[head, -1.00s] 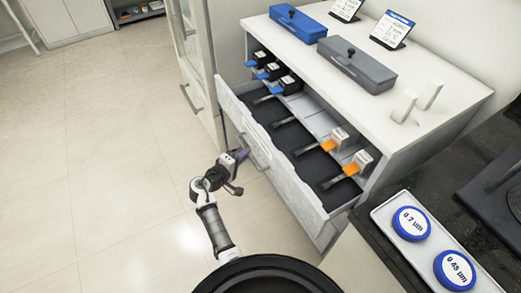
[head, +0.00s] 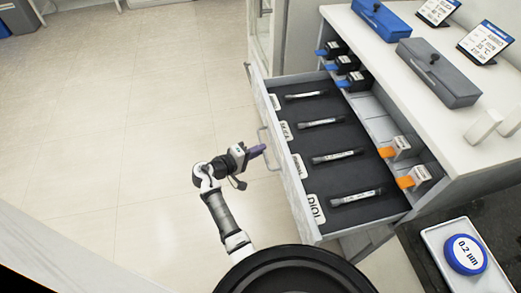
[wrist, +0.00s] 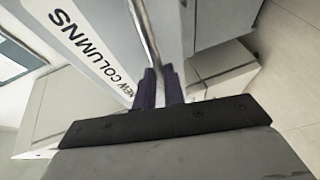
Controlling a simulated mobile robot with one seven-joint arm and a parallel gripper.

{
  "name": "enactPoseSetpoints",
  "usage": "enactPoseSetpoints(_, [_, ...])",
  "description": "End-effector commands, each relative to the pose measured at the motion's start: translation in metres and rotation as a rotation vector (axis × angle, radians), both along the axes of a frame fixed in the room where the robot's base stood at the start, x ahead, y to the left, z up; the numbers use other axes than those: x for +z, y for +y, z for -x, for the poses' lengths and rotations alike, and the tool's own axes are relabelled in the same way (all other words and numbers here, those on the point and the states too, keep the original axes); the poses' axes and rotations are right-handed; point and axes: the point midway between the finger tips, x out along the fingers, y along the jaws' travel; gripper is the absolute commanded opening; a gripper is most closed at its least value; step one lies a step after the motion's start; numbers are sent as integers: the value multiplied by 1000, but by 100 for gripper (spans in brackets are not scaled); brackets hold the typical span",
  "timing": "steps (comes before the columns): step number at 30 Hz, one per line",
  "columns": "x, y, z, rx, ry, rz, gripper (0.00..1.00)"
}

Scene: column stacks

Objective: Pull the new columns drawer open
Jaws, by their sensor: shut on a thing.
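The new columns drawer (head: 300,195) is pulled well out of the cabinet in the head view. Several dark columns lie in rows on its black liner. Its front, lettered "NEW COLUMNS" (wrist: 95,50), shows in the wrist view. My gripper (head: 262,150) is at the drawer's bar handle (head: 268,148), outside the drawer front. In the wrist view the purple fingers of my gripper (wrist: 158,88) are shut on the metal handle bar (wrist: 143,30). Part of the handle between the fingers is hidden.
A blue box (head: 380,18) and a grey box (head: 438,72) sit on the cabinet top. A white tray (head: 437,243) with a blue-rimmed disc is at lower right. The floor at left is clear.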

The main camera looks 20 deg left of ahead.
Motion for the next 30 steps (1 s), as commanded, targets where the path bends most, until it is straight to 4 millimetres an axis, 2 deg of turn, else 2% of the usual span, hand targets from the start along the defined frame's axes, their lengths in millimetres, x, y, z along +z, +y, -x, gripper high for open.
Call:
enactPoseSetpoints(5, [0,0,0,-1,0,0,0])
enactPoseSetpoints(6, [0,0,0,-1,0,0,16])
enactPoseSetpoints(10, [0,0,-1,-1,0,0,33])
enactPoseSetpoints(18, [0,0,0,0,0,0,33])
enactPoseSetpoints(22, [1,5,7,2,-1,-1,33])
enactPoseSetpoints(26, [4,17,25,4,-1,0,33])
enactPoseSetpoints(30, [11,35,52,5,-1,-1,33])
